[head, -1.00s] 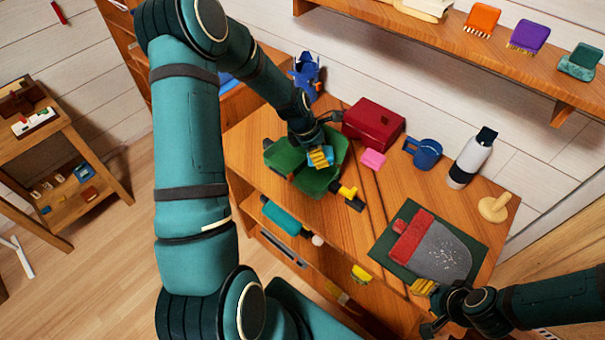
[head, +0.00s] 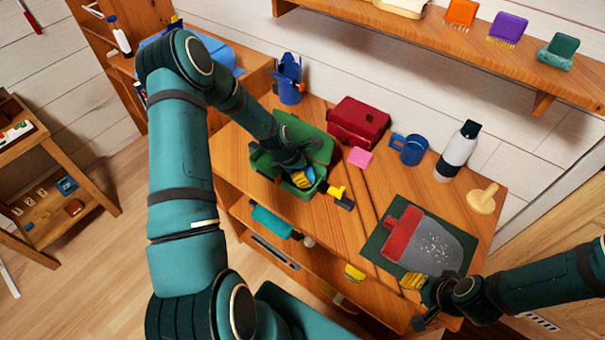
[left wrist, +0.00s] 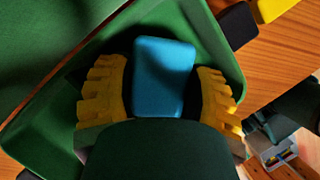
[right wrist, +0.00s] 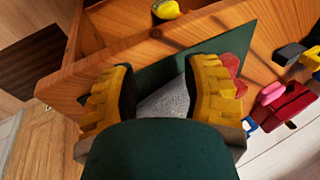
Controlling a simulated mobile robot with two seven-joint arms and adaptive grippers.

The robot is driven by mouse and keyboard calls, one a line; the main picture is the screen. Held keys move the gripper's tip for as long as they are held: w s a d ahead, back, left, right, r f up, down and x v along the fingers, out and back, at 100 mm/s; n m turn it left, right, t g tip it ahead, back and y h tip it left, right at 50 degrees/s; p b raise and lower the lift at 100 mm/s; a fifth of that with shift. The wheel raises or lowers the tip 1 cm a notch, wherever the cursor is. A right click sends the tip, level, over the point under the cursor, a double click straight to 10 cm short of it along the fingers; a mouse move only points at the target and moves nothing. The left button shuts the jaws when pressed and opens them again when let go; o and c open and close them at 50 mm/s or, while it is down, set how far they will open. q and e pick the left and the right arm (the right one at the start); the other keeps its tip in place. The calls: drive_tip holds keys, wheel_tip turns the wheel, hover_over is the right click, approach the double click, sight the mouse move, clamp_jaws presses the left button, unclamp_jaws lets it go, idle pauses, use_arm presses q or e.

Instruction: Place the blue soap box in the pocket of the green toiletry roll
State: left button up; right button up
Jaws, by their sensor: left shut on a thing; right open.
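The green toiletry roll (head: 318,152) lies open on the wooden desk, with a back flap and a front pocket. My left gripper (head: 303,179) is down at the front pocket, with its yellow fingers inside the rim. In the left wrist view the blue soap box (left wrist: 163,78) sits between the yellow fingers of my left gripper (left wrist: 163,90), with the green pocket wall (left wrist: 215,50) around it. I cannot tell if the box touches the pocket floor. My right gripper (right wrist: 165,80) is open and empty above the dark green mat (right wrist: 150,75) at the desk's front right.
A red box (head: 358,122), a pink block (head: 360,157), a blue mug (head: 408,149) and a white bottle (head: 457,150) stand behind. A yellow-and-black item (head: 341,197) lies just right of the roll. A red-and-grey dustpan (head: 430,243) lies on the mat.

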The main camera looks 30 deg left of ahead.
drive_tip(key=shift+f, duration=0.1)
use_arm(q)
drive_tip(key=o, duration=0.9)
drive_tip(key=shift+f, duration=0.1)
